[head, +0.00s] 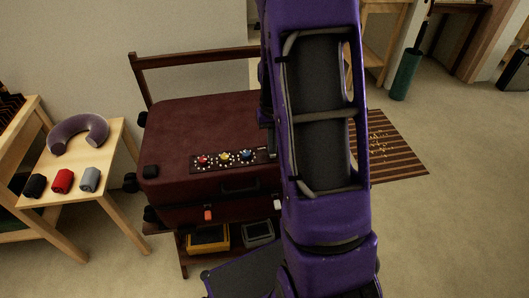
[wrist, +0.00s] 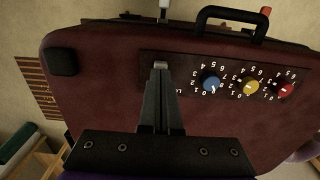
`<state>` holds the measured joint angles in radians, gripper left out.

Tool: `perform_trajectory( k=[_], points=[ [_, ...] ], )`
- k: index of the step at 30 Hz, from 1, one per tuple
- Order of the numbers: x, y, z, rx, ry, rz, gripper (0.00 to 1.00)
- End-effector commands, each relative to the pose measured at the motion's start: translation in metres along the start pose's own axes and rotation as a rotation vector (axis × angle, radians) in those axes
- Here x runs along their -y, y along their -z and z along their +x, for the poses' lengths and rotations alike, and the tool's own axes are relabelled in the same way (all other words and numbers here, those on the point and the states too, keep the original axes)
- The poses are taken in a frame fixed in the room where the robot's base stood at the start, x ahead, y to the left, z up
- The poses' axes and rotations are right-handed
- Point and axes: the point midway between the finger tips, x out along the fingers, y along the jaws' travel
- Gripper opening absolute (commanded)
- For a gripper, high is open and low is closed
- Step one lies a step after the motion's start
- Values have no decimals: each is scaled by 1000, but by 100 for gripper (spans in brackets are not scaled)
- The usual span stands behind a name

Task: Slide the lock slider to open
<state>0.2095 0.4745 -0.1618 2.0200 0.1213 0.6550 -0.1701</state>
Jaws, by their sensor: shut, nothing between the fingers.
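A dark red suitcase (head: 205,125) lies flat on a low wooden stand, lid closed. A black lock panel (head: 225,160) on its top carries a red, a yellow and a blue dial. In the wrist view the panel (wrist: 185,68) shows the blue dial (wrist: 210,83), yellow dial (wrist: 249,88) and red dial (wrist: 284,89). My gripper (wrist: 160,70) is shut and empty, its fingertips over the panel's left end, beside the blue dial. A small pale piece, perhaps the lock slider, shows at the fingertips; contact is unclear. In the head view my arm hides the gripper.
The suitcase handle (wrist: 232,22) rises at the front edge, with a pale latch (wrist: 163,10) and an orange latch (head: 208,215) nearby. A side table (head: 88,165) with a neck pillow and rolled cloths stands left. A striped mat (head: 395,150) lies right.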

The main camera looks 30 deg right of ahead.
Motion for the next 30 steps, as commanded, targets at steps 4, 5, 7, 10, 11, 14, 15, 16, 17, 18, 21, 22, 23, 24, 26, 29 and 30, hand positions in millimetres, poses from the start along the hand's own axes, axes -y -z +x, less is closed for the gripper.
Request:
perform_trajectory(
  k=[4,5,7,10,11,14,15,16,17,18,21,22,23,24,26,29,30],
  points=[
    [-5,-1,2,3,0,2,0],
    [-6,-1,2,3,0,2,0],
    [-8,-1,2,3,0,2,0],
    [-11,-1,2,4,-1,1,0],
    [-12,-1,2,4,-1,1,0],
    [-13,-1,2,4,-2,1,0],
    [-13,-1,2,4,-2,1,0],
    [-13,-1,2,4,-3,1,0],
    [-13,-1,2,4,-3,2,0],
    [-14,-1,2,4,-3,2,0],
    [-14,-2,2,4,-4,3,0],
    [-14,-2,1,4,-4,3,0],
    [-14,-2,-1,4,-4,3,0],
    [-14,-1,-3,4,-3,3,0],
    [-13,-1,-7,3,-3,3,0],
    [-12,-1,-16,2,-2,2,0],
    [-12,-1,-20,2,-1,2,0]
  ],
)
